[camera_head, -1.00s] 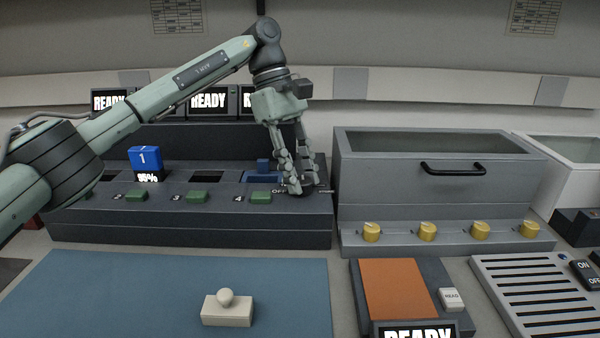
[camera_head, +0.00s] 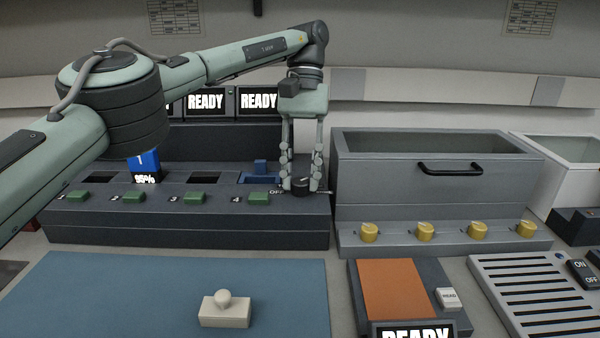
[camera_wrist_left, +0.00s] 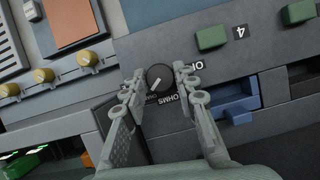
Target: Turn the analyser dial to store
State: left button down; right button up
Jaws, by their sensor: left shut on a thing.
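The analyser (camera_head: 180,225) is a long dark grey unit at the left of the head view. Its dial (camera_head: 301,187) is a small round black knob at the unit's right end, beside an "OFF" label. In the left wrist view the dial (camera_wrist_left: 159,77) shows a pale pointer line, with white lettering around it that is partly hidden. My left gripper (camera_head: 302,181) points down over the dial, with one finger on either side. It is shut on the dial, and the wrist view shows the fingertips (camera_wrist_left: 158,82) at its sides. My right gripper is not in view.
Several green buttons (camera_head: 193,198) line the analyser's front. A blue block (camera_head: 261,172) sits in the slot left of the dial. A grey bin (camera_head: 440,185) with yellow knobs (camera_head: 424,230) stands close to the right. A blue mat (camera_head: 110,300) bears a pale stamp-like block (camera_head: 226,312).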

pick_arm(q)
jog(key=shift+d+m+t+y, duration=0.15)
jog(key=shift+m+y, duration=0.3)
jog(key=shift+m, duration=0.7)
jog(key=shift+a+m+t+y, duration=0.15)
jog(key=shift+m+y, duration=0.3)
jog(key=shift+m, duration=0.7)
jog(key=shift+d, duration=0.1)
